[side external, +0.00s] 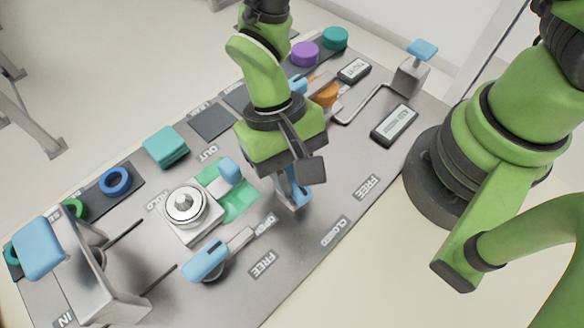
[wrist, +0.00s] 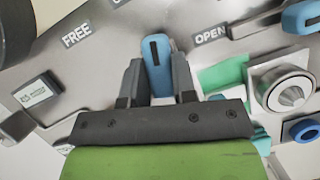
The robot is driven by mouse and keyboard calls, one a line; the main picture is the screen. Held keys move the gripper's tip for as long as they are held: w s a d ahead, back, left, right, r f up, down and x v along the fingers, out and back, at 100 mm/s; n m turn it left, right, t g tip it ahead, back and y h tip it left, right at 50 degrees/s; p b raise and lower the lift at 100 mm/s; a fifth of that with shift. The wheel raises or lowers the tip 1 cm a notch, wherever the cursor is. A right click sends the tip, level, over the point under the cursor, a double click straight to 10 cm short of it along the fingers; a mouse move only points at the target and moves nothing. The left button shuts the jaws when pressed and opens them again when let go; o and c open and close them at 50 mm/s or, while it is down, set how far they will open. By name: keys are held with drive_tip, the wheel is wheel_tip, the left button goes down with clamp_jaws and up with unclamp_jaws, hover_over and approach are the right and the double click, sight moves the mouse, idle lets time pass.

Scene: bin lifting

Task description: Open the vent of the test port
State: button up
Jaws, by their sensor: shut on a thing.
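A blue lever handle (wrist: 157,62) with a dark slot stands between the two fingers of my gripper (wrist: 156,78) in the wrist view. My gripper is shut on it. In the side view, the same blue handle (side external: 301,192) shows low beside my gripper (side external: 291,190), partly hidden by the fingers. The OPEN (side external: 265,226) and CLOSED (side external: 335,231) labels lie on the grey panel near it. A round silver fitting (side external: 185,205) on a square block stands to the left, apart from my gripper; I cannot tell whether it is the test port.
Another blue-handled lever (side external: 206,259) lies near the front edge. A metal bracket with a blue pad (side external: 38,247) stands at front left. Teal blocks (side external: 166,146) and a blue ring (side external: 115,181) lie at left. Two small displays (side external: 394,124) and a blue-topped post (side external: 411,76) stand at right.

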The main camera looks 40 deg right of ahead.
drive_tip(key=m+y, duration=0.1)
drive_tip(key=m, duration=0.3)
drive_tip(key=shift+d+m+t, duration=0.1)
drive_tip(key=shift+m+t, duration=0.3)
drive_tip(key=m+t+y, duration=0.1)
drive_tip(key=m, duration=0.2)
drive_tip(key=shift+m, duration=0.3)
drive_tip(key=m, duration=0.2)
drive_tip(key=m+t+y, duration=0.1)
drive_tip(key=m, duration=0.1)
drive_tip(key=shift+s+t, duration=0.15)
drive_tip(key=shift+t, duration=0.15)
drive_tip(key=shift+m+t, duration=0.5)
drive_tip(key=shift+m, duration=0.9)
drive_tip(key=o, duration=0.9)
drive_tip(key=shift+v, duration=5)
